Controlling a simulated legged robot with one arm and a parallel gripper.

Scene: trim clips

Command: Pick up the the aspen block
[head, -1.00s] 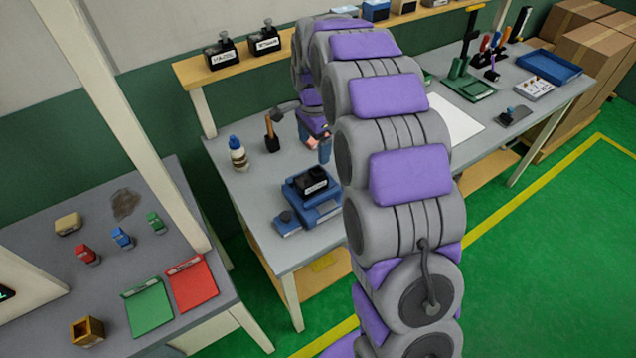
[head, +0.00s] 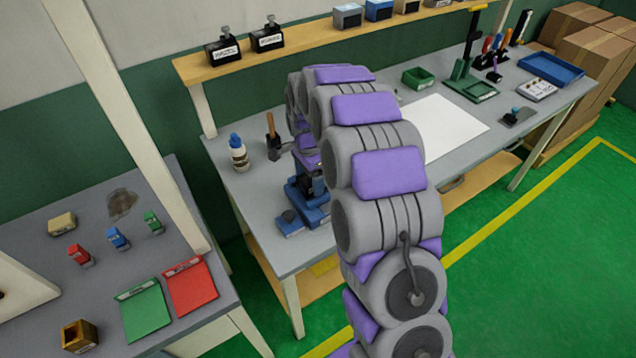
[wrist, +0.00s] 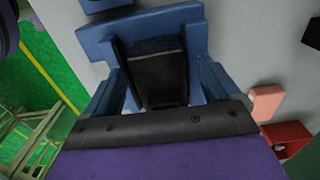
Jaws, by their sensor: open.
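A black block (wrist: 157,78) sits in the blue holder (wrist: 150,20) on the bench in the wrist view. Its label does not show now, so I cannot read whether it is the aspen one. My gripper (wrist: 163,66) is open, with a blue finger on the left and right of the block. I cannot tell whether either finger touches it.
The shelf (head: 300,40) runs behind. A white sheet (head: 447,125) lies on the bench at right. A pink piece (wrist: 267,101) shows beside my gripper in the wrist view.

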